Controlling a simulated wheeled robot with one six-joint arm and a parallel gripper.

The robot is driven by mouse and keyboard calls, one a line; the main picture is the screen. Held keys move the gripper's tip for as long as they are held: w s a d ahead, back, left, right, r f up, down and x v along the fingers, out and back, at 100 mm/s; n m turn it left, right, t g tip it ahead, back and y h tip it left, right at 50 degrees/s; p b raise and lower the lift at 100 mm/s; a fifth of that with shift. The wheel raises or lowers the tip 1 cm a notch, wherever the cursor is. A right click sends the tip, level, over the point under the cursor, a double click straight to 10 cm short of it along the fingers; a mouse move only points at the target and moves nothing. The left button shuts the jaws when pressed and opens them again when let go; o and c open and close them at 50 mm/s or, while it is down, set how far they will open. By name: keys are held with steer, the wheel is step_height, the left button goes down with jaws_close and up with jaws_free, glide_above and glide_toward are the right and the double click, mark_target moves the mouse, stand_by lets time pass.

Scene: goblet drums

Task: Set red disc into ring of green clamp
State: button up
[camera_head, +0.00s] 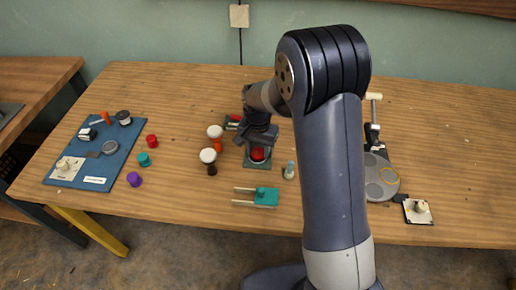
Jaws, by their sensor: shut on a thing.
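A red disc (258,154) shows just below my gripper (257,143), near the middle of the table. My gripper points down and is shut on the disc; its fingertips are small and partly hidden by the wrist. The disc appears within or just over the ring of a dark green clamp (249,164), whose flat base lies on the table. I cannot tell whether the disc rests in the ring or is held slightly above it.
White-topped goblet shapes (208,156) stand close left of the clamp. A blue board (127,146) with parts lies far left. My arm hides the table's right-centre.

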mark_target(258, 152)
steer(key=shift+s+f, duration=0.2)
steer(key=shift+f, duration=0.25)
steer(key=o, duration=1)
steer(key=shift+s+f, duration=0.1)
steer(key=shift+f, duration=0.05)
steer(key=shift+r, duration=0.35)
steer(key=r, duration=1.3)
steer(key=shift+w, duration=0.25)
